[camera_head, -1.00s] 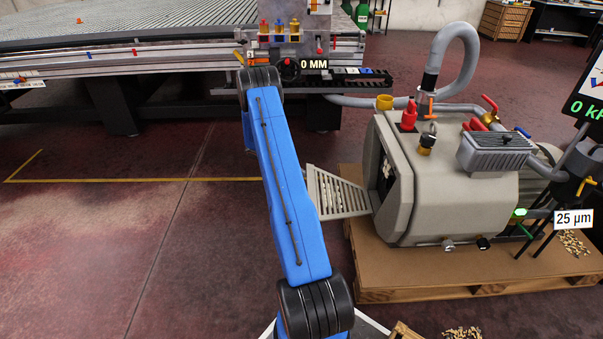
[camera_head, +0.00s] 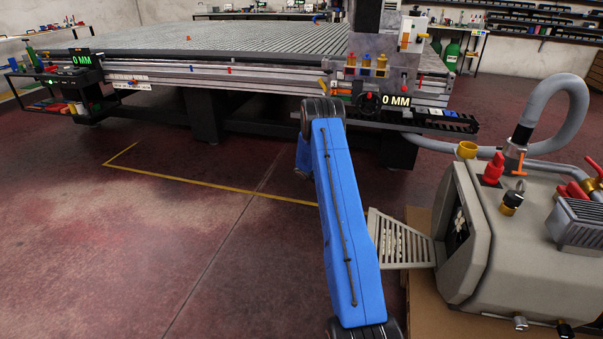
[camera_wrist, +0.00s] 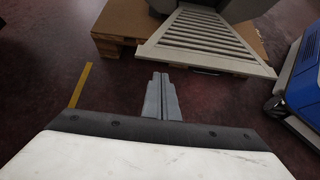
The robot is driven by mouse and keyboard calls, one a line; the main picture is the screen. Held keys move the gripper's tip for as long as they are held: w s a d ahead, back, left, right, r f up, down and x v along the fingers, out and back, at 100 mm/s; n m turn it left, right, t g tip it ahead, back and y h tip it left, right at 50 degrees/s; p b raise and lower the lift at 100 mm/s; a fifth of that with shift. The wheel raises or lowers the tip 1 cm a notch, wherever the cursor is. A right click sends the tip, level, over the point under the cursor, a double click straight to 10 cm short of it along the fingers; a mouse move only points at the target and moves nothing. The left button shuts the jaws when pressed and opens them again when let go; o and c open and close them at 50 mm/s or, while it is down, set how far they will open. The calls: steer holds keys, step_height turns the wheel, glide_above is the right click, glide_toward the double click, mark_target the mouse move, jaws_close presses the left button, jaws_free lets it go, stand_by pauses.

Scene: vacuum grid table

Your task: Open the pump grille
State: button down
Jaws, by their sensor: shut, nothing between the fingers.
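The pump (camera_head: 520,225) is a beige housing at the right of the head view. Its slatted grille (camera_head: 401,243) stands swung out from the pump's left end, and the dark opening behind it shows. In the wrist view the grille (camera_wrist: 205,40) is at the upper right, with a small handle on its lower edge. My gripper (camera_wrist: 163,80) is shut and empty, apart from the grille, with red floor between them. In the head view my gripper is hidden and only my blue arm shows, just left of the grille.
A wooden pallet (camera_head: 425,290) lies under the pump and also shows in the wrist view (camera_wrist: 110,25). A grey hose (camera_head: 545,95) rises above the pump. The long grid table (camera_head: 240,60) stands at the back. The red floor left of my arm is free, with a yellow line (camera_head: 230,187).

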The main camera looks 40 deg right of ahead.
steer(key=a+r+m+t+y, duration=0.1)
steer(key=a+r, duration=0.5)
steer(key=r, duration=0.3)
steer(key=a+r+m+t, duration=0.1)
steer(key=a+r+t, duration=0.1)
steer(key=a+r, duration=0.55)
steer(key=s+a+r+m+t+y, duration=0.1)
steer(key=s+a+r, duration=0.2)
steer(key=a+r, duration=0.4)
steer(key=s+a+r+m+t, duration=0.1)
steer(key=s+a+r+t, duration=0.15)
steer(key=a+r, duration=0.5)
steer(key=s+a+r+m+t+y, duration=0.2)
steer(key=s+a+r+t, duration=0.1)
steer(key=s+a+r, duration=0.85)
steer(key=s+a+m+t+y, duration=0.1)
steer(key=s+a, duration=0.5)
steer(key=s, duration=0.2)
steer(key=s+a+f+t+y, duration=0.1)
steer(key=s+a+t, duration=0.1)
steer(key=s+a, duration=0.3)
steer(key=s, duration=0.3)
steer(key=shift+s+a+f+m+y, duration=0.25)
steer(key=shift+s+a+m+y, duration=0.1)
steer(key=shift+a+m+y, duration=0.05)
steer(key=c, duration=2.1)
jaws_free()
steer(key=shift+s+a+t, duration=0.1)
steer(key=shift+s+t, duration=0.05)
steer(key=shift+t, duration=0.2)
